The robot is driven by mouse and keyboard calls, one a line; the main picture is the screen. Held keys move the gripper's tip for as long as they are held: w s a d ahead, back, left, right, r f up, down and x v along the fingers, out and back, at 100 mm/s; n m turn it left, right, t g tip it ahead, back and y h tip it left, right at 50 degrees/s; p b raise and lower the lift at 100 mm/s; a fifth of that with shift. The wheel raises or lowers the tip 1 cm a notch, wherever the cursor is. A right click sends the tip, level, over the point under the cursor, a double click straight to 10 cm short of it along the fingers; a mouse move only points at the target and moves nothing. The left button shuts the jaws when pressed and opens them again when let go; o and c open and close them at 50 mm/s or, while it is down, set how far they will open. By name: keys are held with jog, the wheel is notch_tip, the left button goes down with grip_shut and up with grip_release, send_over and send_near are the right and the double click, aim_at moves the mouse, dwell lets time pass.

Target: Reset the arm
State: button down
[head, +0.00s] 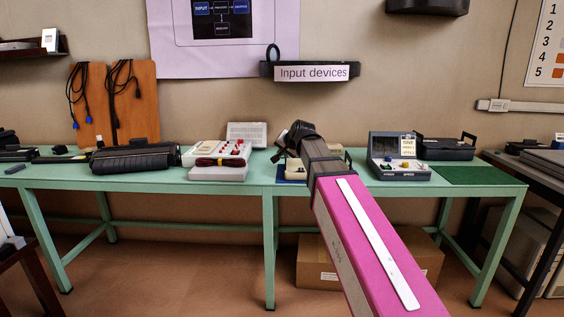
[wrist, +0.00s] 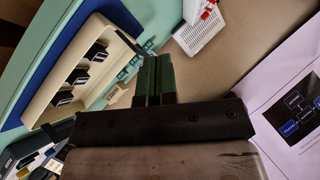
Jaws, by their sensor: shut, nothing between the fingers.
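My arm, with its pink link, reaches forward from the lower right in the head view to above the green table (head: 150,186). My gripper (wrist: 153,78) shows in the wrist view with its two dark fingers side by side, shut and empty. In the head view its end is a small dark shape over the middle of the table, and the fingers are hard to make out. A beige device with black switches (wrist: 95,62) lies beside the fingers in the wrist view, apart from them. In the head view my arm partly hides this device.
A white device with red knobs (head: 217,155) stands left of my gripper, and an open grey case (head: 399,158) stands to the right. A black roll-shaped case (head: 133,158) lies further left. The wall sign (head: 311,72) hangs above. A cardboard box (head: 320,266) sits under the table.

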jog(key=s+d+f+n+g+h, duration=0.1)
jog(key=s+d+f+g, duration=0.2)
jog(key=f, duration=1)
jog(key=s+d+f+n+g+h, duration=0.1)
jog(key=s+d+f+g+h, duration=0.1)
jog(key=s+d+f, duration=0.7)
jog(key=s+d+f+n+g+h, duration=0.1)
jog(key=s+d+f+g, duration=0.3)
jog(key=s+f, duration=0.9)
jog(key=d+f+h, duration=0.1)
jog(key=d+f, duration=0.2)
jog(key=f, duration=0.2)
jog(key=shift+n, duration=0.3)
jog(key=shift+f, duration=0.1)
